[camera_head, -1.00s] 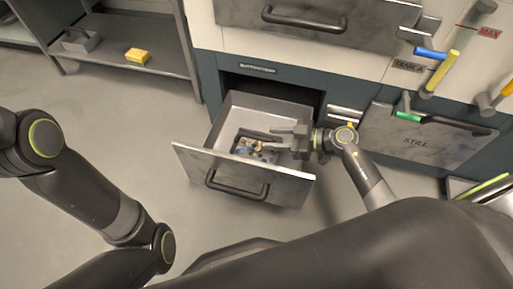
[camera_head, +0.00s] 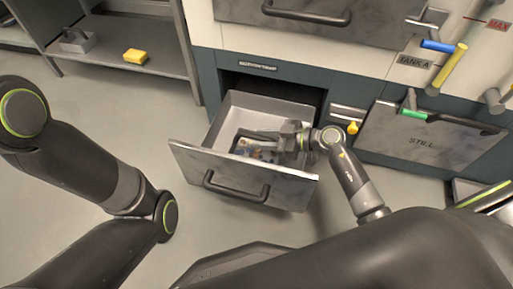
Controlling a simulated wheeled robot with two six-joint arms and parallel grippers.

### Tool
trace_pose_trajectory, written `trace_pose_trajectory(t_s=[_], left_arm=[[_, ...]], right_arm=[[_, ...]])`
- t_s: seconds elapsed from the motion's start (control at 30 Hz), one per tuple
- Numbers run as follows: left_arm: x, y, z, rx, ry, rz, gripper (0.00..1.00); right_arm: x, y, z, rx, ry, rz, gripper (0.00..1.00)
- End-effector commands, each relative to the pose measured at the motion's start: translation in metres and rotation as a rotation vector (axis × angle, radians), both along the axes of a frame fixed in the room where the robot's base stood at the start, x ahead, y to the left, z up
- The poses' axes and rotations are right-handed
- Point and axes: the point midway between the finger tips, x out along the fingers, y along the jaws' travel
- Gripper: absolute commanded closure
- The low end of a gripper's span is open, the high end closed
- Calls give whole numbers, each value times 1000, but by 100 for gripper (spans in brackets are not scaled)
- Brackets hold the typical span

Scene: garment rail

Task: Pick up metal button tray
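The small metal button tray (camera_head: 243,150), with several colored buttons or bits in it, sits inside the open drawer (camera_head: 223,122). My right gripper (camera_head: 256,148) reaches into the drawer from the right. Its two fingers point left and stand apart, one on the far side and one on the near side of the tray's right part. The gripper hides part of the tray, and I cannot tell whether the fingers touch it. My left arm shows at the left, but its gripper is out of view.
The drawer front with its dark handle (camera_head: 236,188) stands toward me. A closed drawer (camera_head: 325,25) is above. A STILL panel (camera_head: 425,145) and colored levers (camera_head: 446,70) are at the right. A shelf at the left holds a yellow block (camera_head: 136,56) and a grey container (camera_head: 78,42).

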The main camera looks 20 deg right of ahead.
Motion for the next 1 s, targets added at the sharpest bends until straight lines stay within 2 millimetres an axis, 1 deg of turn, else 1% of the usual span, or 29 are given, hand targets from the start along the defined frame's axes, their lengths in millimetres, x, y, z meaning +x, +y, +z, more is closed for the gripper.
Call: trace_pose_trajectory(t_s=[0.03, 0.23, 0.27, 0.73, 0.87, 1.0], left_arm=[[0, 0, 0, 0, 0, 0, 60], [0, 0, 0, 0, 0, 0, 60], [0, 0, 0, 0, 0, 0, 60], [0, 0, 1, -1, -2, 0, 60], [-1, 1, 6, -3, -6, 2, 60], [-1, 1, 13, 0, -10, 11, 60]], right_arm=[[0, 0, 0, 0, 0, 0, 73], [0, 0, 0, 0, 0, 0, 99], [0, 0, 0, 0, 0, 0, 100], [0, 0, 2, -1, -1, 0, 100], [0, 0, 8, 0, -1, 0, 100], [0, 0, 20, 0, -2, 1, 100]])
